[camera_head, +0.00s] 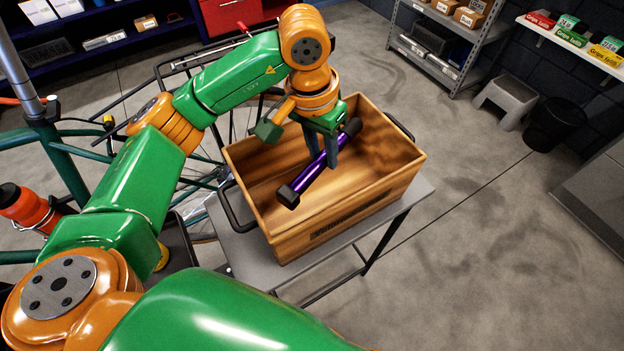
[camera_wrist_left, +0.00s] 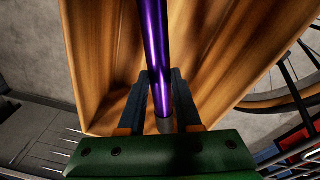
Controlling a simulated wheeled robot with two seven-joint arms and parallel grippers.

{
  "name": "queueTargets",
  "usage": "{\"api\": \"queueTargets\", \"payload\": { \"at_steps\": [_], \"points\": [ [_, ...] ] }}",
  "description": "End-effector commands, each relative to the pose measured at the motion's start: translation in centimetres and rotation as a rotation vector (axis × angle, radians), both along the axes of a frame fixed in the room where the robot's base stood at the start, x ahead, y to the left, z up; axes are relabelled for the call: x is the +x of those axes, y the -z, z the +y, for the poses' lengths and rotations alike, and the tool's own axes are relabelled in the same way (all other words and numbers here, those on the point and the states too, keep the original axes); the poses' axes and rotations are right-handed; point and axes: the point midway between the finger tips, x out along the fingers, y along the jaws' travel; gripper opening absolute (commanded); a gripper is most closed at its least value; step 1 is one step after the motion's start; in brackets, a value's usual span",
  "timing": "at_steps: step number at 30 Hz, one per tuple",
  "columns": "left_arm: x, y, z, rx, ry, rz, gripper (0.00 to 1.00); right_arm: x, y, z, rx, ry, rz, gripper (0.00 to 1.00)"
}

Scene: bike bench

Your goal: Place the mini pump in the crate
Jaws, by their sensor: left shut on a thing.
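The mini pump (camera_head: 312,179) is a purple tube with black ends. My left gripper (camera_head: 325,163) is shut on it near its middle and holds it at a slant over the open wooden crate (camera_head: 330,228). The pump's lower end is towards the front left of the crate, and its other end is near the back right wall. In the left wrist view the pump (camera_wrist_left: 157,60) runs up between the fingers (camera_wrist_left: 162,105), with the crate's wooden inside (camera_wrist_left: 205,50) around it. I cannot tell whether the pump touches the crate. My right gripper does not show.
The crate stands on a small grey table (camera_head: 237,248) with dark side handles. A bicycle (camera_head: 75,170) with a red bottle (camera_head: 25,207) is on the left. A grey stool (camera_head: 507,98) and a black bin (camera_head: 552,122) stand at the back right. The floor right of the table is clear.

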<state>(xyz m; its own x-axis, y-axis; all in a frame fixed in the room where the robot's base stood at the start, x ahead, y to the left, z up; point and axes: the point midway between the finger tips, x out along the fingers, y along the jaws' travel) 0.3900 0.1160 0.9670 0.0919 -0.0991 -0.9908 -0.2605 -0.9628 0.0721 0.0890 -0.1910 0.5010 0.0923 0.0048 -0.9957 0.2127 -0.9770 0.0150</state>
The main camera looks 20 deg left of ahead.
Motion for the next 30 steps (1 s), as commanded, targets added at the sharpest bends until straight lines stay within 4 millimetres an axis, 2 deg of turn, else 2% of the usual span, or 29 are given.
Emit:
{"api": "queueTargets", "payload": {
  "at_steps": [2, 4, 16, 28, 29, 30],
  "points": [
    [-0.2, 0.1, -0.3, -0.002, 0.004, 0.002, 0.00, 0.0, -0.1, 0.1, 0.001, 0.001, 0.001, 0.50],
    [-0.3, 1.1, -0.4, -0.003, 0.005, 0.008, 0.00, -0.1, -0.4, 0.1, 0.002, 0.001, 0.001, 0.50],
    [-0.4, 9.5, -0.4, -0.003, 0.005, 0.007, 0.00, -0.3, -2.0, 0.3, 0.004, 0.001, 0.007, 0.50],
    [-0.2, 10.5, -0.4, -0.002, 0.006, 0.000, 0.00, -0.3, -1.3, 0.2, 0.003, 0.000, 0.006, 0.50],
    [-0.2, 10.4, -0.4, -0.002, 0.006, 0.000, 0.35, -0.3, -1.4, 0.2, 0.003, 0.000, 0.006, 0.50],
    [-0.2, 10.3, -0.4, -0.002, 0.005, 0.001, 0.46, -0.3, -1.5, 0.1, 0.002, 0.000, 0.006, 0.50]
  ]
}}
